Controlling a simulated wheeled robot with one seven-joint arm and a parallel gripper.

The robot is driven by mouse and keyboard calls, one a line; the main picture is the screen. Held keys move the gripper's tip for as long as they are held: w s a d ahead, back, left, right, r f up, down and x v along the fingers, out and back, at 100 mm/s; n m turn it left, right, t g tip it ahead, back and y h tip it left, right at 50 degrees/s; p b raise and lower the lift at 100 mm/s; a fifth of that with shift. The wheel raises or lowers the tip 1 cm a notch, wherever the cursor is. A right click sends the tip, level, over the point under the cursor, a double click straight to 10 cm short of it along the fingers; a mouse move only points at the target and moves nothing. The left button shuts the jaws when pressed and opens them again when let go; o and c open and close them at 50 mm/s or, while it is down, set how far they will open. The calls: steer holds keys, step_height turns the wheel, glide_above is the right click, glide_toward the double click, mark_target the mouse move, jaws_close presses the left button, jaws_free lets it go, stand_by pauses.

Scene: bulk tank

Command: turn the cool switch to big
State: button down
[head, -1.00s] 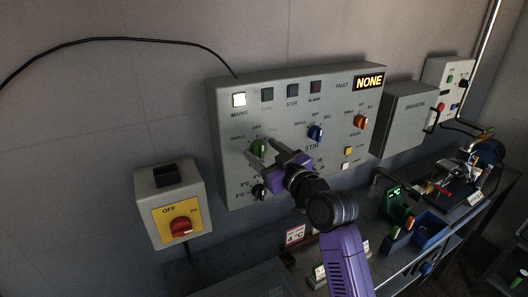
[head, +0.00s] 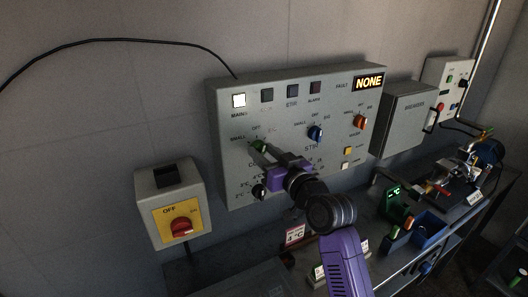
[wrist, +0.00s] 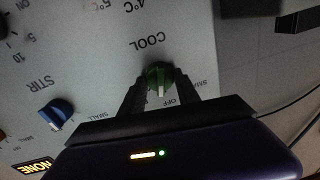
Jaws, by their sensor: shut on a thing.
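The cool switch is a green knob (head: 257,147) at the lower left of the grey control panel (head: 225,100). In the wrist view, which shows the panel upside down, the green knob (wrist: 160,75) sits beside the word COOL. Its white pointer mark faces the OFF label; SMALL is partly visible, and BIG is hidden behind a finger. My gripper (head: 264,149) reaches the knob from the lower right. In the wrist view my gripper (wrist: 161,88) has one dark finger on each side of the knob and is shut on it.
A blue stir knob (head: 316,133) and an orange knob (head: 360,121) are right of the cool switch. A black temperature knob (head: 259,191) is just below. The fault display (head: 369,82) reads NONE.

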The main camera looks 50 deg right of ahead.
steer(key=m+p, duration=0.2)
steer(key=m, duration=0.4)
steer(key=shift+m, duration=0.3)
stand_by(0.4)
steer(key=c, duration=0.9)
jaws_free()
steer(key=shift+f, duration=0.1)
steer(key=b+v, duration=0.2)
steer(key=v, duration=0.5)
steer(key=shift+s+a+f, duration=0.15)
steer(key=shift+s, duration=0.2)
